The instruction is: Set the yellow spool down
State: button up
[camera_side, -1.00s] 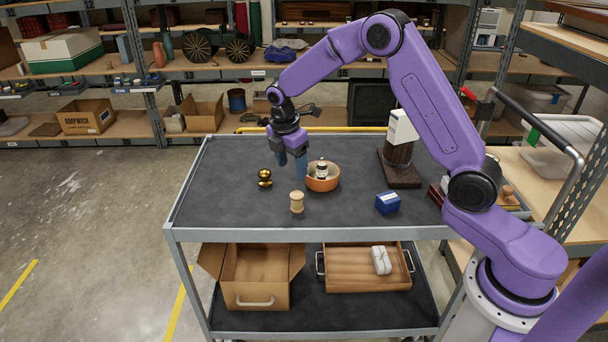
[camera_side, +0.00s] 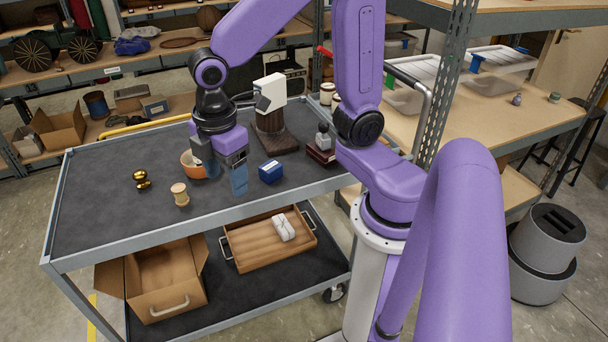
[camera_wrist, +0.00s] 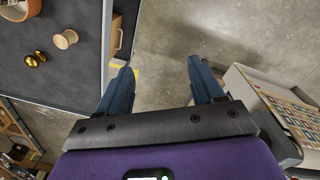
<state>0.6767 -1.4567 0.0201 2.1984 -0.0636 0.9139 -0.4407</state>
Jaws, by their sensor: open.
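The yellow spool (camera_side: 180,194), a pale wooden-looking reel, stands upright on the dark top of the cart (camera_side: 95,215), near its front edge. It also shows at upper left in the wrist view (camera_wrist: 66,39). My gripper (camera_side: 226,176) is open and empty, above the cart to the right of the spool and apart from it. In the side view it partly covers the orange bowl (camera_side: 187,163). In the wrist view, bare floor shows between the open fingers (camera_wrist: 160,72).
A gold object (camera_side: 142,180) stands left of the spool. The cart's lower shelf holds an open carton (camera_side: 165,278) and a wooden tray (camera_side: 262,250).

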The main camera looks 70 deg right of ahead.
jog(key=s+d+m, duration=0.1)
jog(key=s+d, duration=0.3)
jog(key=s, duration=0.9)
jog(key=shift+s+m+y, duration=0.35)
jog(key=shift+m+y, duration=0.05)
jog(key=shift+d, duration=0.1)
